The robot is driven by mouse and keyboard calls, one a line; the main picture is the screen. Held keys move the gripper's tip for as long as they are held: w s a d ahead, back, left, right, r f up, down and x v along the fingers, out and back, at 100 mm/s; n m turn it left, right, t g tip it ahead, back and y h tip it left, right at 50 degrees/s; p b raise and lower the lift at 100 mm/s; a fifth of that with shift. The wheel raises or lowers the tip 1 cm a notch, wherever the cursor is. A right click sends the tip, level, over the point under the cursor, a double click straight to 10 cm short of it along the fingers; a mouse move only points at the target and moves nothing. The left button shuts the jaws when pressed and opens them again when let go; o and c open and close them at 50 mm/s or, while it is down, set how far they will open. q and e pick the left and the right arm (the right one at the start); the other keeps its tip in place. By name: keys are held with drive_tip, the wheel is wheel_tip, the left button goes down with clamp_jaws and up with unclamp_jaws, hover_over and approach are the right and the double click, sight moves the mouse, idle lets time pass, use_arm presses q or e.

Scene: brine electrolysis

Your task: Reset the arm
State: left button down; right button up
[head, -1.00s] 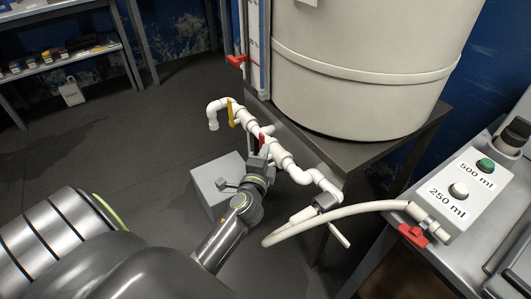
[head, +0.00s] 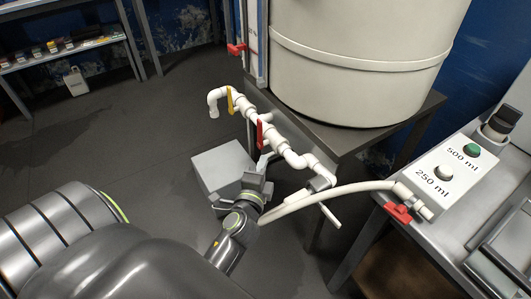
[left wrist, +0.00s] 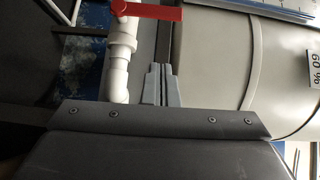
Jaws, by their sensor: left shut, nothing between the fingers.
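My left arm comes in from the lower left in the head view. Its gripper (head: 265,160) is below the white pipe (head: 285,147), apart from the red valve handle (head: 261,133). In the left wrist view the gripper's two fingers (left wrist: 160,84) are together with nothing between them. The red handle (left wrist: 146,11) shows beyond them at the top, on a white vertical pipe piece (left wrist: 119,62). My right gripper is in neither view.
A large cream tank (head: 360,60) stands on a dark table (head: 330,140). A yellow handle (head: 230,100) is on the same pipe. A white hose (head: 330,193) runs right to a dosing box (head: 447,175). A grey box (head: 222,170) stands on the floor behind the gripper.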

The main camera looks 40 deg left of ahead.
use_arm(q)
drive_tip(key=shift+v, duration=1.2)
